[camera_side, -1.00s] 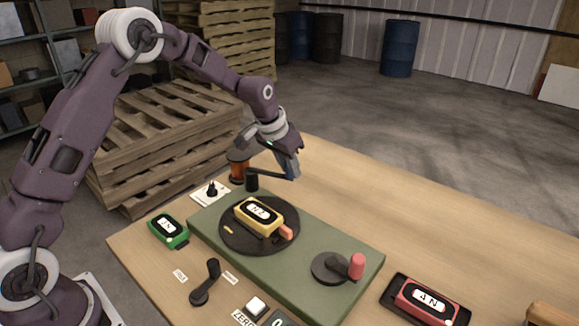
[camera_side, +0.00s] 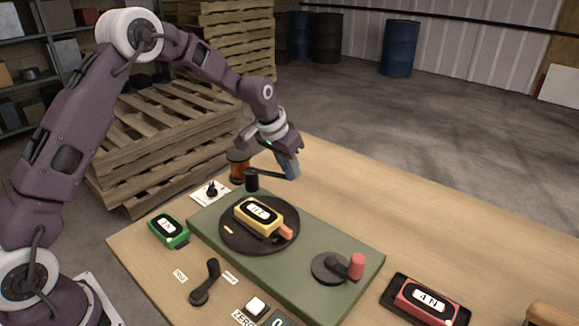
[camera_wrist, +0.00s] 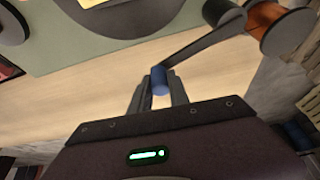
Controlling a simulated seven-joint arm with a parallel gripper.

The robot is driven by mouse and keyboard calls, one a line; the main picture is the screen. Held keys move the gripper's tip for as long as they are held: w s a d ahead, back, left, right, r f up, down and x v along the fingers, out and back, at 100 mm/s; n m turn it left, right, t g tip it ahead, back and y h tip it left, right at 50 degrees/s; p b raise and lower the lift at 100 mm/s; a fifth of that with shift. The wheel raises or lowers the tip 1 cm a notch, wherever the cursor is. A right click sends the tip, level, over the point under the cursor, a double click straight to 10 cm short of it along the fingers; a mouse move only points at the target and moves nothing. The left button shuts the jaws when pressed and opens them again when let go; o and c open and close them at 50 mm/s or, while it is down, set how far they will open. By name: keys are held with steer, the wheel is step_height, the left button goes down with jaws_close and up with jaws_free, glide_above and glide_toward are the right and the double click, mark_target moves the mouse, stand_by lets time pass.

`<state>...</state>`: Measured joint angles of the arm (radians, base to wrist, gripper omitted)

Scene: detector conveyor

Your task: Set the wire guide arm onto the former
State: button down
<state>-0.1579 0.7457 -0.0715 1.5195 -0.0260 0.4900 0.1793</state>
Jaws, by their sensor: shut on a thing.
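The wire guide arm is a dark bar (camera_side: 268,173) on a black post (camera_side: 252,180), with a blue knob (camera_wrist: 160,80) at its free end. My gripper (camera_side: 289,170) is shut on that blue knob, and the wrist view shows both fingers (camera_wrist: 160,86) around it. The bar points off to the right of the post, not over the turntable. A yellow block with a white label (camera_side: 259,216), which looks like the former, lies on the black turntable (camera_side: 231,237). An orange-pink tab (camera_side: 286,230) sticks out at its right end.
The turntable sits on a green base (camera_side: 325,248) with a red-knobbed crank (camera_side: 357,266). A copper spool (camera_side: 238,167) stands behind the post. A green block (camera_side: 168,231), a black lever (camera_side: 206,283) and a red block in a tray (camera_side: 425,302) surround the base. The table's back right is clear.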

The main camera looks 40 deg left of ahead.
steer(key=shift+s, duration=0.1)
steer(key=s+m+h, duration=0.1)
steer(key=s+m, duration=0.2)
steer(key=s+m+h, duration=0.1)
steer(key=s+m, duration=0.2)
steer(key=shift+s+m+g+h, duration=0.25)
steer(key=shift+m+g+h, duration=0.05)
steer(key=shift+m+g, duration=0.1)
steer(key=s+m, duration=0.1)
steer(key=s+a+m, duration=0.1)
steer(key=m, duration=0.1)
steer(key=shift+s+g+h, duration=0.3)
steer(key=shift+g+h, duration=0.1)
steer(key=shift+s+a+m, duration=0.55)
steer(key=shift+s+m, duration=0.15)
steer(key=shift+m, duration=0.2)
steer(key=shift+g, duration=0.3)
steer(key=c, duration=1.2)
jaws_free()
steer(key=shift+c, duration=0.2)
steer(key=shift+s, duration=0.1)
